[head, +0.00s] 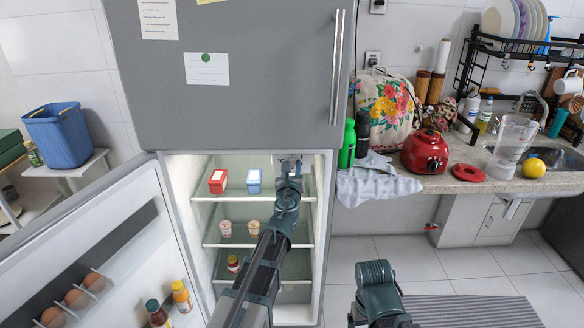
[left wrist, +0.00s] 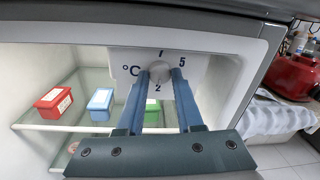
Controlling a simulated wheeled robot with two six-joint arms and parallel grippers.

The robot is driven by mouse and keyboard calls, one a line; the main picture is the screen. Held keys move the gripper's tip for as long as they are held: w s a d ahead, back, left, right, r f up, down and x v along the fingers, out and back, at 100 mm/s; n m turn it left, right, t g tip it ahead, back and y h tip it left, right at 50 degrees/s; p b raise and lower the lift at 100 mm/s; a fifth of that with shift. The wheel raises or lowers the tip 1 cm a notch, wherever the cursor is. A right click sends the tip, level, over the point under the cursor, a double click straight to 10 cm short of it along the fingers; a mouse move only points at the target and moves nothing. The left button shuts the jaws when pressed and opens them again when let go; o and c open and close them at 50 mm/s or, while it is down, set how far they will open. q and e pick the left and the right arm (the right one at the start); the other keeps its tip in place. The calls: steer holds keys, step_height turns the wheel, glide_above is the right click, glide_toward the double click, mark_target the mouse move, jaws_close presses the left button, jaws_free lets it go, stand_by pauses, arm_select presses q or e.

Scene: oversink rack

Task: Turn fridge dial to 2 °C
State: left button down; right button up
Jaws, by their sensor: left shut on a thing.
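The fridge dial (left wrist: 160,72) is a small round pale knob on a white panel (left wrist: 120,54) under the fridge's upper edge. The panel carries "°C" left of the knob, a "2" just below it and a "5" to its upper right. A dark stroke shows above the knob. Which way the dial points I cannot tell. My left gripper (left wrist: 160,75) has one finger on each side of the knob and is shut on it. In the head view this gripper (head: 289,172) reaches into the top of the fridge and largely hides the dial. My right gripper is not in view.
The fridge door (head: 105,250) stands open at the left. A red box (head: 218,181) and a blue box (head: 254,181) stand on the top shelf; a green box (left wrist: 152,115) sits below the fingers. Right of the fridge is a counter with a red appliance (head: 425,152).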

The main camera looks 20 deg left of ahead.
arm_select(q)
steer(key=c, duration=0.6)
jaws_free()
steer(key=shift+o, duration=0.2)
steer(key=shift+s, duration=0.1)
